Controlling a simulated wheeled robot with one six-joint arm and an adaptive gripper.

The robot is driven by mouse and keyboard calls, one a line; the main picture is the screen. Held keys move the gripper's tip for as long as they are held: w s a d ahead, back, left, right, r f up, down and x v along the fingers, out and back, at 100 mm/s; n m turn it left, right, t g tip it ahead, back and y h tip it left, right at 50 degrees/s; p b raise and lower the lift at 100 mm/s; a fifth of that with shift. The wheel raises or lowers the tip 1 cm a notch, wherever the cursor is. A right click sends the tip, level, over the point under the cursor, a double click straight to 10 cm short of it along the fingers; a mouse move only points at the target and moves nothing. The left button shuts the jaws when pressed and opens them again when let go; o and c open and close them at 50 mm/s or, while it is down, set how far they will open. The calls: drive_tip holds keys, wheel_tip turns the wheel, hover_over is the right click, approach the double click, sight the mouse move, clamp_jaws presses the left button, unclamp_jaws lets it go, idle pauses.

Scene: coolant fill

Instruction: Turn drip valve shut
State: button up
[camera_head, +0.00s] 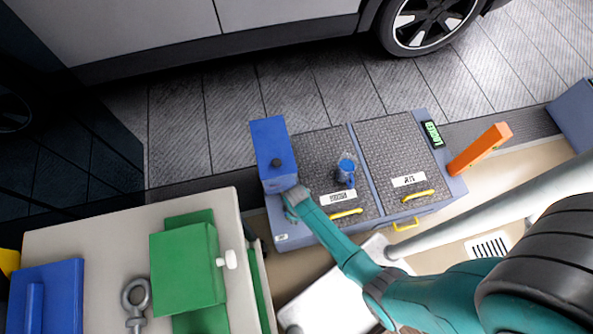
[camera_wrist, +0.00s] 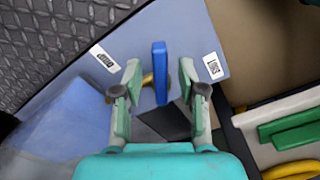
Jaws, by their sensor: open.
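In the wrist view a flat blue lever (camera_wrist: 160,72) stands upright in the picture, with a bit of brass-coloured fitting (camera_wrist: 147,80) beside it. It looks like the drip valve's handle. My gripper (camera_wrist: 160,85) is open, with one finger on each side of the lever and a visible gap to both. The valve is hidden there behind my gripper.
Right of the blue box are two grey textured lids (camera_head: 395,150) with yellow handles (camera_head: 346,213), and a small blue cup-like part (camera_head: 346,169). An orange lever (camera_head: 480,150) sticks up farther right. A pale bench with a green box (camera_head: 187,262) stands at left.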

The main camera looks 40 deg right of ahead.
clamp_jaws()
idle(0.4)
drive_tip(key=m, duration=0.2)
drive_tip(key=shift+s+a+m, duration=0.25)
drive_tip(key=shift+a+m, duration=0.05)
drive_tip(key=shift+a, duration=0.1)
drive_tip(key=m, duration=0.2)
drive_tip(key=a+m, duration=0.1)
drive_tip(key=shift+s+m, duration=0.15)
drive_tip(key=shift+m, duration=0.25)
drive_tip(key=m, duration=0.1)
drive_tip(key=a+m, duration=0.1)
drive_tip(key=m, duration=0.3)
drive_tip(key=shift+a, duration=0.35)
drive_tip(key=shift+m, duration=0.3)
